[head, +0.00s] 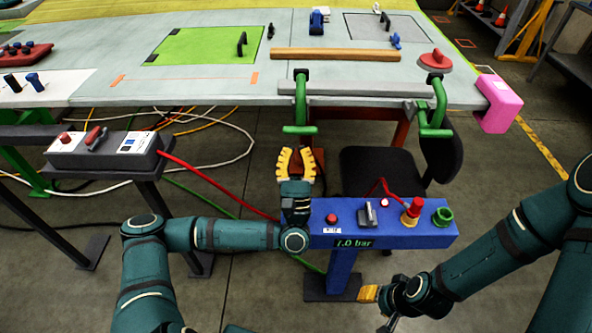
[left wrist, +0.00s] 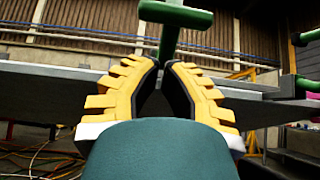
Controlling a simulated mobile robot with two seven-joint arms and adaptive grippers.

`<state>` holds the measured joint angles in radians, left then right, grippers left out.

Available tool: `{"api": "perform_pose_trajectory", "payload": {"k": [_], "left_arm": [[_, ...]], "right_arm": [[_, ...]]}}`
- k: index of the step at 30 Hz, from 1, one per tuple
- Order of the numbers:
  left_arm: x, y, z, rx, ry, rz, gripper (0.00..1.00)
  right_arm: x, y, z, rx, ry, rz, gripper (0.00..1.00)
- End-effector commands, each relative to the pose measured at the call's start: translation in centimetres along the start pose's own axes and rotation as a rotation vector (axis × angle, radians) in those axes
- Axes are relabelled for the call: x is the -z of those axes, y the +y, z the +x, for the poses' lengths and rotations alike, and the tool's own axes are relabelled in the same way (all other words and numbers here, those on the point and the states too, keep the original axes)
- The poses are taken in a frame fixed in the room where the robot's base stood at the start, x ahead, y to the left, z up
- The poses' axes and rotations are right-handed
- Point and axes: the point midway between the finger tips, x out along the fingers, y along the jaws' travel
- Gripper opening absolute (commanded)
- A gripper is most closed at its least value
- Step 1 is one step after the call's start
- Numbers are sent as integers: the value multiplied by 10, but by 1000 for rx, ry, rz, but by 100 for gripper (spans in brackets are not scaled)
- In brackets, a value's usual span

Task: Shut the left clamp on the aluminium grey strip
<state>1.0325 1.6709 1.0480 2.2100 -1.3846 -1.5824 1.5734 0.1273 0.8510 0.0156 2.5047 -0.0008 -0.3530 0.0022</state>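The grey strip (head: 365,89) lies along the front edge of the big wing panel. The left clamp (head: 300,100) is green and sits over that edge at the strip's left end, its T-shaped handle (head: 300,130) hanging below. Whether its jaw touches the panel from below cannot be told. My left gripper (head: 295,158), with yellow ribbed fingers, is open and empty just below the handle. In the left wrist view, the handle bar (left wrist: 176,15) shows above and beyond the gap between the fingers. My right gripper (head: 369,294) is low at right, its fingers partly hidden.
A second green clamp (head: 438,108) grips the edge at the strip's right end, beside a pink block (head: 499,102). A black chair (head: 390,172) and a red hose (head: 215,185) are nearby.

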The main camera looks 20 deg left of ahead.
Motion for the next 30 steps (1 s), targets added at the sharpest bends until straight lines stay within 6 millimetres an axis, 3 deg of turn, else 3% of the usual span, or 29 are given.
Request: {"api": "perform_pose_trajectory", "payload": {"k": [9, 30], "left_arm": [[-22, 0, 20, 1, 0, -1, 0], [-19, 3, 31, 2, 45, 0, 0]], "right_arm": [[-1, -2, -5, 0, -3, 0, 47], [-1, -5, -12, 0, -6, 1, 47]]}}
